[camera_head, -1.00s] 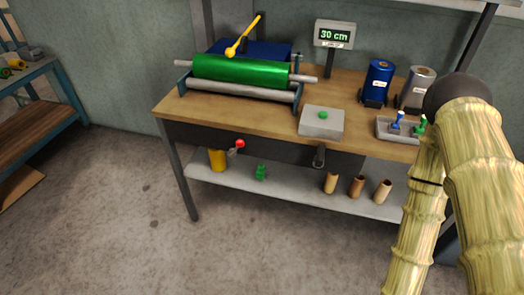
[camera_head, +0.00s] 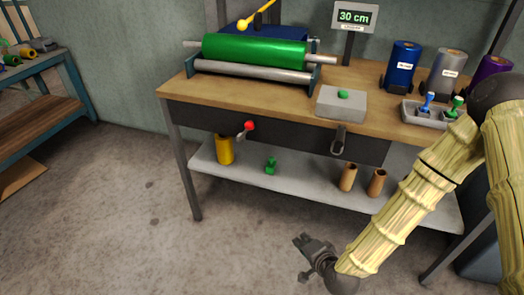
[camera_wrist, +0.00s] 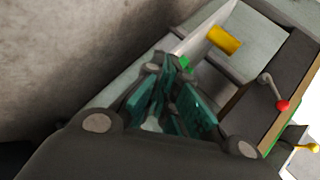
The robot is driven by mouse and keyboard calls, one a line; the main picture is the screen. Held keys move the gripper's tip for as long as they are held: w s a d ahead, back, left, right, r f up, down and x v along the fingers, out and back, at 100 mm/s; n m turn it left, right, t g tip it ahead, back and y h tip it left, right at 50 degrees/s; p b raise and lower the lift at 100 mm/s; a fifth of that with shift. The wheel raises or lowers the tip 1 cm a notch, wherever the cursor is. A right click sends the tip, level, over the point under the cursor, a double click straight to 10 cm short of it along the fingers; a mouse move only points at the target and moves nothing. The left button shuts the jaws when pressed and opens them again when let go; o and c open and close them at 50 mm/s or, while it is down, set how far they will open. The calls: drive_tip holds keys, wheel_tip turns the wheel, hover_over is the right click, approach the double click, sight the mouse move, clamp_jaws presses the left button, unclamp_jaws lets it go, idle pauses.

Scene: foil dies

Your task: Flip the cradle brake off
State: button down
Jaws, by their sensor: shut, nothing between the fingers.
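A lever with a red knob (camera_head: 249,126) sits on the dark front rail of the bench, below the green foil roll (camera_head: 255,50) in its cradle. I cannot tell from a label that it is the brake. The lever's red knob also shows at the right in the wrist view (camera_wrist: 282,105), its grey arm slanting up and left. My gripper (camera_head: 301,256) is shut and empty, low in front of the bench over the floor, apart from the lever. Its green-padded fingers show in the wrist view (camera_wrist: 168,68).
A yellow-knobbed handle (camera_head: 243,24) rises behind the roll. A grey handle (camera_head: 338,139) hangs farther right on the rail. The lower shelf (camera_head: 310,185) holds a yellow cylinder (camera_head: 225,149), a green piece (camera_head: 270,165) and brown tubes (camera_head: 348,177). Open floor lies left of my gripper.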

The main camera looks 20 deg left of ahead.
sight(245, 132)
drive_tip(key=w+a+r+m+t+y+b, duration=0.2)
drive_tip(key=w+a+r+m+t+b, duration=0.2)
drive_tip(key=r, duration=0.4)
drive_tip(key=w+a+r+m+t+y+b, duration=0.2)
drive_tip(key=w+a+r+m+t+b, duration=0.2)
drive_tip(key=w+a+r+b, duration=0.3)
drive_tip(key=shift+w+a+r+m+t, duration=0.2)
drive_tip(key=shift+w+r+m+t, duration=0.25)
drive_tip(key=shift+w+r, duration=0.5)
drive_tip(key=shift+w+f, duration=0.1)
drive_tip(key=shift+f, duration=0.05)
drive_tip(key=x, duration=0.4)
drive_tip(key=a+b+x, duration=0.1)
drive_tip(key=x, duration=0.2)
drive_tip(key=s+b+x, duration=0.1)
drive_tip(key=x, duration=0.3)
drive_tip(key=shift+w+a+r, duration=0.25)
drive_tip(key=shift+a+r, duration=0.15)
drive_tip(key=shift+a, duration=0.05)
drive_tip(key=shift+w+a+r+b, duration=0.15)
drive_tip(key=shift+a+r+b, duration=0.2)
drive_tip(key=shift+a, duration=0.25)
drive_tip(key=shift+r, duration=0.15)
